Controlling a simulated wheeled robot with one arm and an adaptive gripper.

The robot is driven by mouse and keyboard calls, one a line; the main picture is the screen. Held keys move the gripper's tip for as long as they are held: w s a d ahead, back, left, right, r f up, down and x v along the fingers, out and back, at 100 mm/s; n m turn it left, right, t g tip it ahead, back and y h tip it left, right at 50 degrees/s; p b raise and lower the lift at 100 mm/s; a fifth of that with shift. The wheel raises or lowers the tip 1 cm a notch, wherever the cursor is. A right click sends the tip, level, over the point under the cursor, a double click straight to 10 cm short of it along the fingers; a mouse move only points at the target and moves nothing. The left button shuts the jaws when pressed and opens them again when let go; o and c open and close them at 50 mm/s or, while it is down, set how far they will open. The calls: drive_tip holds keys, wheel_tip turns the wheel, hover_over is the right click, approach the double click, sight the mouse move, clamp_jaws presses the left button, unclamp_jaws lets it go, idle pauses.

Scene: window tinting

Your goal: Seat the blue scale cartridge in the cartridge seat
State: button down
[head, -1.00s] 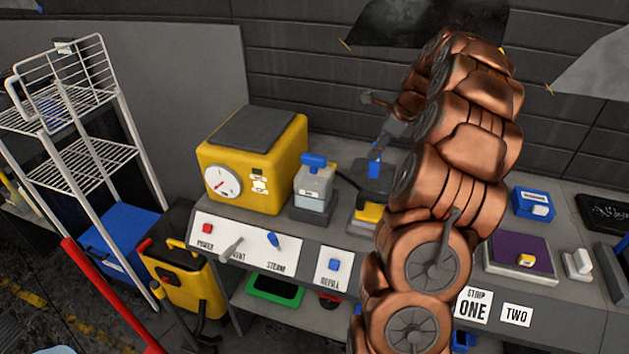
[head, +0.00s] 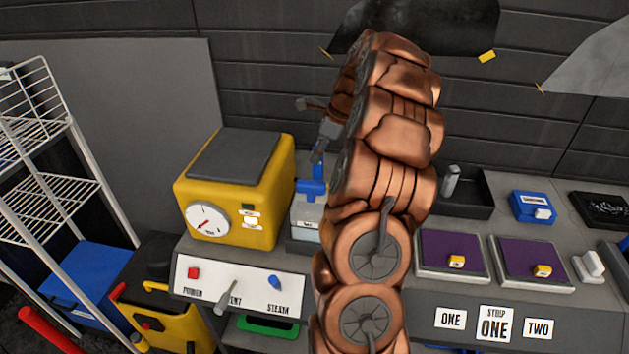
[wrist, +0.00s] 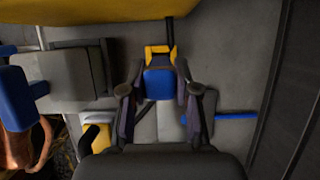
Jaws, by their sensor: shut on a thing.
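My gripper (wrist: 160,98) is shut on the blue scale cartridge (wrist: 160,84), which sits between its two fingers in the wrist view. In the head view my gripper (head: 322,140) is behind my arm, with a blue part of the cartridge (head: 318,155) below it. It shows close to a grey box with a blue handle (head: 311,188). A yellow bracket (wrist: 158,50) frames the far edge of the cartridge in the wrist view. I cannot tell whether this is the cartridge seat, or whether they touch. No seat is clearly identifiable in the head view.
A yellow machine with a dial (head: 235,190) stands left of my gripper. Below it is a switch panel (head: 240,287). Two purple pads (head: 450,265) and a blue box (head: 533,205) lie to the right. A wire rack (head: 50,190) stands at the left.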

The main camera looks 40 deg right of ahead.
sight(318, 173)
wheel_tip(318, 173, down, 8)
drive_tip(key=shift+r+b, duration=0.25)
drive_tip(key=shift+b, duration=1)
drive_tip(key=shift+f, duration=0.15)
drive_tip(key=c, duration=0.9)
unclamp_jaws()
drive_tip(key=shift+o, duration=0.2)
drive_tip(key=b+v, duration=0.3)
drive_tip(key=v, duration=0.9)
